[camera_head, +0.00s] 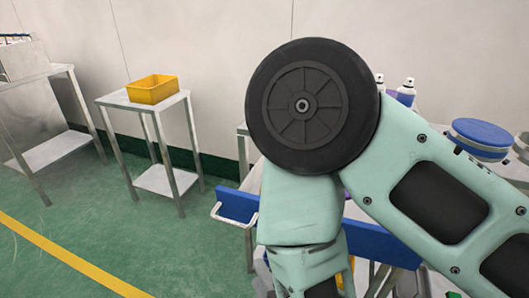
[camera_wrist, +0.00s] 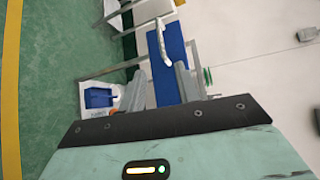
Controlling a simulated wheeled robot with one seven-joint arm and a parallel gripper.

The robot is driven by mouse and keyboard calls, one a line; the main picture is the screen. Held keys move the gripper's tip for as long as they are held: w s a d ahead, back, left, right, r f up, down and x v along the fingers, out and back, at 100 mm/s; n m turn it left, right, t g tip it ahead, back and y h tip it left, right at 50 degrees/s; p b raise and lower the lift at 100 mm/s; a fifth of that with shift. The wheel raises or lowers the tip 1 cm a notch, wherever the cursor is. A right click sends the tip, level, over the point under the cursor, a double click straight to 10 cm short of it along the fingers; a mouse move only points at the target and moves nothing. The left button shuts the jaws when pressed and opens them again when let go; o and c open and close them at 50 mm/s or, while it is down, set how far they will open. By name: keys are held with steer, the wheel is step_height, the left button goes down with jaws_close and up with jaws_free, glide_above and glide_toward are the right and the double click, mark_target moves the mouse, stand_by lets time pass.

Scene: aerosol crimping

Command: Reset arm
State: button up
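My gripper (camera_wrist: 158,82) shows in the wrist view with its two grey fingers apart and nothing visible between them. Beyond the fingers is a blue panel (camera_wrist: 172,60) with a white handle (camera_wrist: 163,47); I cannot tell how far off it is. In the head view my arm is bent, with its large dark round joint in the middle of the picture. It hides much of the workstation behind it. My gripper's fingers cannot be made out there.
In the head view, the blue panel (camera_head: 380,243) runs behind my arm. Spray cans (camera_head: 406,92) and a blue round disc (camera_head: 482,134) stand at the right. A yellow bin (camera_head: 152,90) sits on a small metal table (camera_head: 113,100). Green floor (camera_head: 95,225) at the left is clear.

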step_height(320, 180, up, 10)
steer(key=w+n+g+h+p, duration=0.1)
steer(key=w+n+g+p, duration=0.1)
steer(key=n+g+p, duration=0.65)
steer(key=s+d+r+n+g+h+p, duration=0.1)
steer(key=s+d+r+n+g+h, duration=0.1)
steer(key=d+r+n, duration=0.4)
steer(key=s+d+r+n+g+h+p, duration=0.1)
steer(key=s+d+r+n+g+h, duration=0.2)
steer(key=s+d+r+n+g, duration=0.1)
steer(key=s+d+r+n, duration=0.1)
steer(key=d+r+n, duration=0.1)
steer(key=d+n, duration=0.1)
steer(key=shift+s+d+n+h, duration=0.3)
steer(key=shift+s+d+n, duration=0.05)
steer(key=shift+d, duration=0.5)
